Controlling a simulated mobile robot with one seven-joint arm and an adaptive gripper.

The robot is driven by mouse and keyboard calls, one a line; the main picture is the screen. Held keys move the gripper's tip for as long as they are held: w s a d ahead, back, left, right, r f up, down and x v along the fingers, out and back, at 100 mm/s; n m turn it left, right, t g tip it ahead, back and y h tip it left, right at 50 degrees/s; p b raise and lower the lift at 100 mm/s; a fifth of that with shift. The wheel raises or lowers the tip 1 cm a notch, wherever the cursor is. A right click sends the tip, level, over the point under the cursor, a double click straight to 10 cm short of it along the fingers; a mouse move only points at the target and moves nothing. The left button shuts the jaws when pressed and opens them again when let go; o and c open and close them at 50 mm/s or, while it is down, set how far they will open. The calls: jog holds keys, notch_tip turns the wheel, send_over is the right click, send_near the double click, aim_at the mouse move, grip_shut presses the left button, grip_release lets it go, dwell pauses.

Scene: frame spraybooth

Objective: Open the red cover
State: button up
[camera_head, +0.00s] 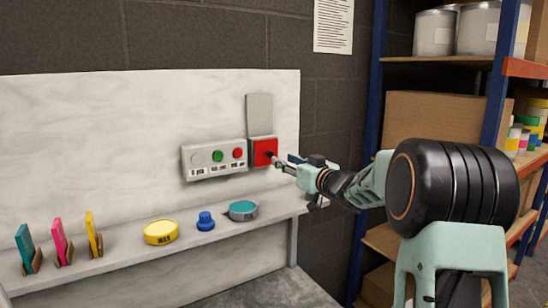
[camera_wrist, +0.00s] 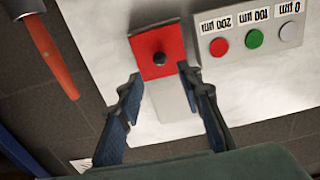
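The red cover (camera_head: 262,151) is a square red plate with a small black knob in its middle. It sits flat on a grey wall-mounted box, below an upright grey plate (camera_head: 260,112). In the wrist view, which is turned upside down, the red cover (camera_wrist: 148,68) lies just beyond my fingertips. My gripper (camera_wrist: 161,74) is open, with its two dark blue fingers apart on either side of the knob's line. In the head view my gripper (camera_head: 284,164) reaches in from the right, close to the cover. I cannot tell whether the fingertips touch it.
A button box (camera_head: 214,159) with grey, green and red buttons is close beside the cover on the left. A ledge (camera_head: 120,262) below carries a yellow tin (camera_head: 161,232), a blue knob-shaped piece (camera_head: 205,221), a teal tin (camera_head: 243,210) and coloured cards. Storage shelves stand at right.

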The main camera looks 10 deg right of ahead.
aim_at(271, 154)
jog(key=x, duration=0.7)
grip_shut()
dwell(0.4)
